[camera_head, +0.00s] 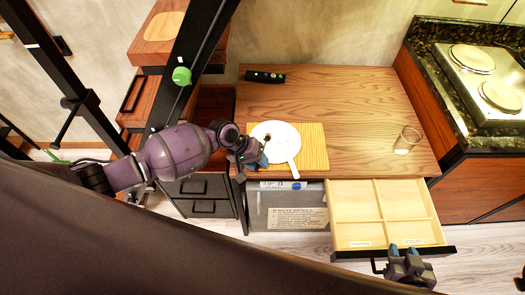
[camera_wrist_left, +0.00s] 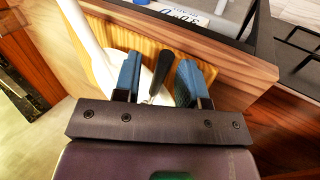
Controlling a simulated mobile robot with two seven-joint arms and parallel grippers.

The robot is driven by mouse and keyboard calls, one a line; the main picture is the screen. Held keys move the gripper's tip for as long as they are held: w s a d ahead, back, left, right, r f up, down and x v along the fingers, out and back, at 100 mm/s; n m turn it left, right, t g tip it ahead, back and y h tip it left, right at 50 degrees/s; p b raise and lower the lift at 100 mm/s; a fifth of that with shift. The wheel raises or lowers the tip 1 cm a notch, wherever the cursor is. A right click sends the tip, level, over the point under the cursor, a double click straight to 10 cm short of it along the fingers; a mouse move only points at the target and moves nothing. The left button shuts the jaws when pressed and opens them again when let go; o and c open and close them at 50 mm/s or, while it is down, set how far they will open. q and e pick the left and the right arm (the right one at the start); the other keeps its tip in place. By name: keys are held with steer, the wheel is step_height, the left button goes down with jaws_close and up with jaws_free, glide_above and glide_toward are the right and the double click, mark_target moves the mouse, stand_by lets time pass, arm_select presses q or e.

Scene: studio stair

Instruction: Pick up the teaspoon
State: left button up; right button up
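A dark, slim handle (camera_wrist_left: 161,77), which looks like the teaspoon's, shows between the blue fingers in the left wrist view, with gaps on both sides. Its other end is hidden behind my gripper. It lies over a white round piece (camera_head: 275,138) with a straight white handle, which rests on a light wooden board (camera_head: 314,145). My left gripper (camera_head: 261,158) is open at the near left edge of this white piece; its fingers (camera_wrist_left: 158,80) also show in the left wrist view. My right gripper (camera_head: 404,249) is at the drawer's front, fingers apart, with nothing visible between them.
The drawer (camera_head: 381,193) under the wooden table (camera_head: 350,105) is pulled out, its compartments looking empty. A clear glass (camera_head: 407,140) stands at the table's right. A dark object (camera_head: 264,76) lies at the back left. A grey bin (camera_head: 290,207) stands under the table. A stove (camera_head: 483,80) is at the right.

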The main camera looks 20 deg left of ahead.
arm_select(q)
jaws_close()
